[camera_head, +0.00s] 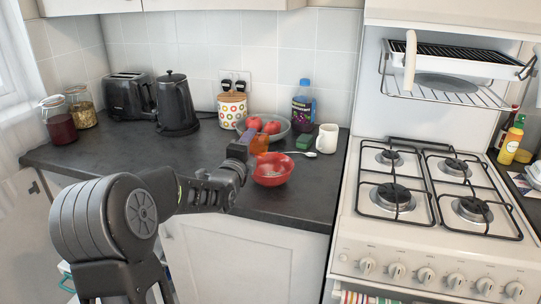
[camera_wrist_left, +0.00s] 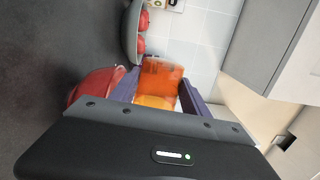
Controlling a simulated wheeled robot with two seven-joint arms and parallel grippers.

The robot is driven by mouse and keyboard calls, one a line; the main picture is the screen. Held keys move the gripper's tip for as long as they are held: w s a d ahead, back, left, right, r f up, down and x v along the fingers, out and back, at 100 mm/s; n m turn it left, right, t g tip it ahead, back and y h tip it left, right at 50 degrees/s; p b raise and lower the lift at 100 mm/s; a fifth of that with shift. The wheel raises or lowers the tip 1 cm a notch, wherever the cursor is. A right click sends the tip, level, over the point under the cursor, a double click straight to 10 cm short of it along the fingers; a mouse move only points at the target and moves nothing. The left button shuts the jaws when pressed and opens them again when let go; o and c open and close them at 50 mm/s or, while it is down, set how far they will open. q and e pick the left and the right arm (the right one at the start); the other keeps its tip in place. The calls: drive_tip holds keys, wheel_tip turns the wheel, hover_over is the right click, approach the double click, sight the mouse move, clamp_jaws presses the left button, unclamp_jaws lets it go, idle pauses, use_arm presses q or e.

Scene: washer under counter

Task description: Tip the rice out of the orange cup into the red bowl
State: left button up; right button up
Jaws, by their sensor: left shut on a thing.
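My left gripper (camera_head: 241,147) is shut on the orange cup (camera_head: 260,143) and holds it up off the counter. In the head view the cup shows just above the back left rim of the red bowl (camera_head: 272,170), which stands on the dark counter. In the left wrist view the orange cup (camera_wrist_left: 162,75) sits between the two purple fingers, and the red bowl (camera_wrist_left: 90,92) is beside it to the left, partly hidden by the gripper. I cannot make out the rice in either view. My right gripper is not in view.
A grey bowl of red fruit (camera_head: 277,130) stands behind the cup. A kettle (camera_head: 176,105) and toaster (camera_head: 129,96) stand left. The counter's left front (camera_head: 95,150) is clear.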

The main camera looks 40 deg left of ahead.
use_arm(q)
drive_tip(key=shift+d+r+b, duration=0.1)
drive_tip(key=shift+r+b, duration=0.15)
drive_tip(key=shift+b, duration=0.25)
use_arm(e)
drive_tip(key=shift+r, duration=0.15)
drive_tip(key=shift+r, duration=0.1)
